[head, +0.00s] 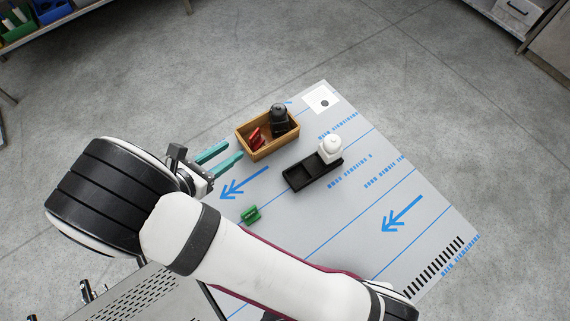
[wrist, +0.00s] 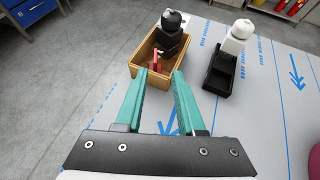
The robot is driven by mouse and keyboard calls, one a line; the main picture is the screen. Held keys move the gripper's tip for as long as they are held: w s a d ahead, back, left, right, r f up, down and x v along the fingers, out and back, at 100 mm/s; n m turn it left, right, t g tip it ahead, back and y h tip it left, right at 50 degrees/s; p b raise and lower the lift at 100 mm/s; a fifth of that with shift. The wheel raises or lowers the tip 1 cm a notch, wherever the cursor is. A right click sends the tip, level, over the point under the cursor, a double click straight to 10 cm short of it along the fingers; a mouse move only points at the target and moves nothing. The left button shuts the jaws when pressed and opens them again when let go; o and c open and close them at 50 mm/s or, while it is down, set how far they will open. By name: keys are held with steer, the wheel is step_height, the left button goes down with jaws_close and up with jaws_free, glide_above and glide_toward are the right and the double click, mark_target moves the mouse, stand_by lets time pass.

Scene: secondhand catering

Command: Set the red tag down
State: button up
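The red tag (head: 256,138) lies tilted inside a wooden box (head: 284,146), beside a black object with a rounded top (head: 279,117). In the wrist view the red tag (wrist: 156,60) shows beyond my fingertips, partly hidden by the box's near wall. My gripper (head: 236,150) has two teal fingers, spread apart with nothing between them. The fingertips are just left of the box in the head view. In the wrist view my gripper (wrist: 159,73) points at the box's near side.
A black two-part tray (head: 300,181) right of the box holds a white object with a rounded top (head: 330,148) at one end. A green tag (head: 250,214) lies on the grey table (head: 345,220). A white square (head: 321,99) is at the far corner. The table's right side is clear.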

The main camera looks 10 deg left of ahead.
steer(key=s+d+r+m+g+h, duration=0.1)
steer(key=d+r+m+g, duration=0.4)
steer(key=d+m, duration=0.4)
steer(key=s+d+r+m+g+h, duration=0.1)
steer(key=d+r+m+g, duration=0.3)
steer(key=d+m, duration=0.6)
steer(key=s+d+r+m+g+y, duration=0.1)
steer(key=s+d+r+m+y, duration=0.1)
steer(key=s+m+y, duration=0.2)
steer(key=s+d+r+m+g+y, duration=0.1)
steer(key=s+d+r+m+y, duration=0.1)
steer(key=s+m+y, duration=0.3)
steer(key=s+d+m, duration=0.1)
steer(key=s+m, duration=0.3)
steer(key=m, duration=0.4)
steer(key=shift+r, duration=0.1)
